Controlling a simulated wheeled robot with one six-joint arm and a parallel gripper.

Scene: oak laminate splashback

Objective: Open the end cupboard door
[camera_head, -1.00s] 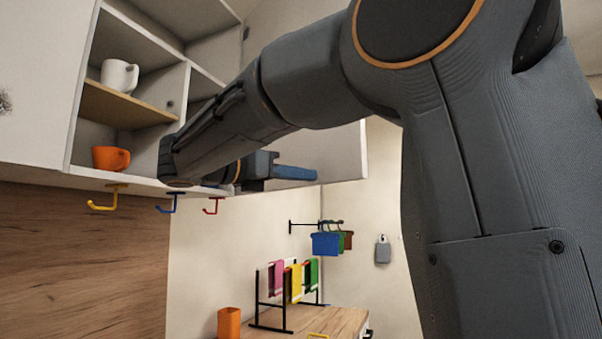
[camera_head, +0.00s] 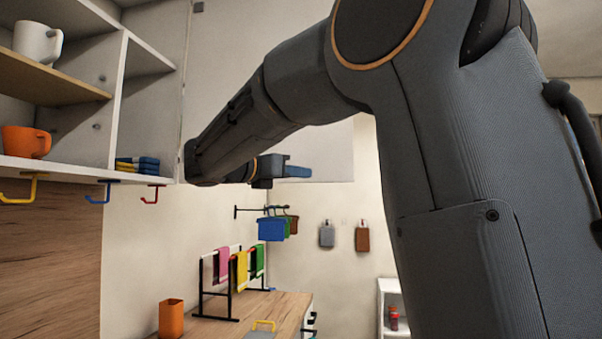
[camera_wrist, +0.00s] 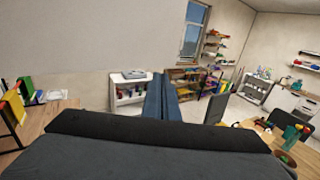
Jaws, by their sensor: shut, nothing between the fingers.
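The end cupboard door (camera_head: 325,150) is a plain white panel. It stands swung open from the right end of the wall cabinet (camera_head: 85,170), and my arm covers part of it. The end compartment is uncovered, with folded blue and yellow cloths (camera_head: 137,164) on its floor. My gripper (camera_head: 297,172) is shut and empty, in front of the door's lower part in the head view. In the wrist view its blue fingers (camera_wrist: 161,98) lie together, and a pale panel, seemingly the door (camera_wrist: 80,40), fills the upper left. Contact between fingers and door cannot be told.
Open shelves hold a white mug (camera_head: 38,40) and an orange mug (camera_head: 26,141). Coloured hooks (camera_head: 103,192) hang below the cabinet. Below are a worktop (camera_head: 285,305), a towel rack (camera_head: 240,270) and an orange cup (camera_head: 171,318). The wrist view shows open room beyond.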

